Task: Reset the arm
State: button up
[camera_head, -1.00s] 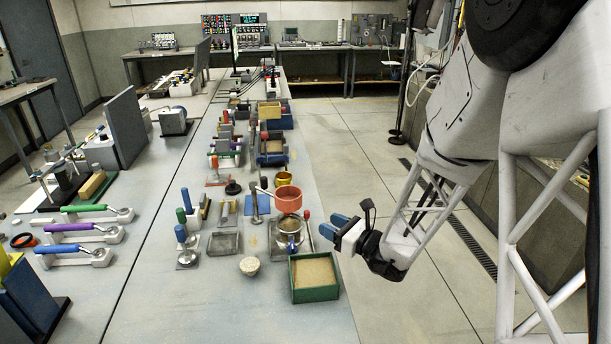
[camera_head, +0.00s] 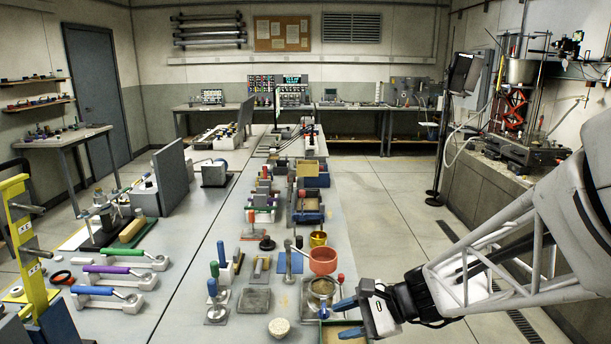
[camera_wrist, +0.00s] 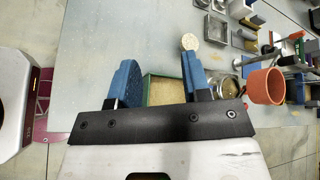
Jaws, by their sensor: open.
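My gripper (camera_head: 346,319) is at the lower right of the head view, near the table's right edge, with blue fingers spread apart. In the wrist view my gripper (camera_wrist: 158,78) is open, with nothing between its fingertips. The green tray of sand (camera_wrist: 147,86) shows behind and below the fingers, apart from them as far as I can tell. In the head view my gripper partly covers that green tray (camera_head: 324,330).
An orange-red pot (camera_head: 323,260) and a round metal container (camera_head: 321,287) stand near the gripper. A pale bowl (camera_head: 279,327) sits to the left. Several small tools line the long table (camera_head: 190,290). Open floor (camera_head: 395,240) lies to the right.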

jog(key=s+d+r+n+h, duration=0.3)
jog(key=s+d+n+h, duration=0.2)
jog(key=s+n+h, duration=0.1)
jog(key=s+d+r+n+h, duration=0.4)
jog(key=s+d+n+h, duration=0.1)
jog(key=s, duration=0.4)
jog(key=shift+d+n+t+h, duration=0.25)
jog(key=shift+n+t+h, duration=0.2)
jog(key=shift+n, duration=0.25)
jog(key=shift+o, duration=0.5)
jog(key=shift+r, duration=0.1)
dwell(0.5)
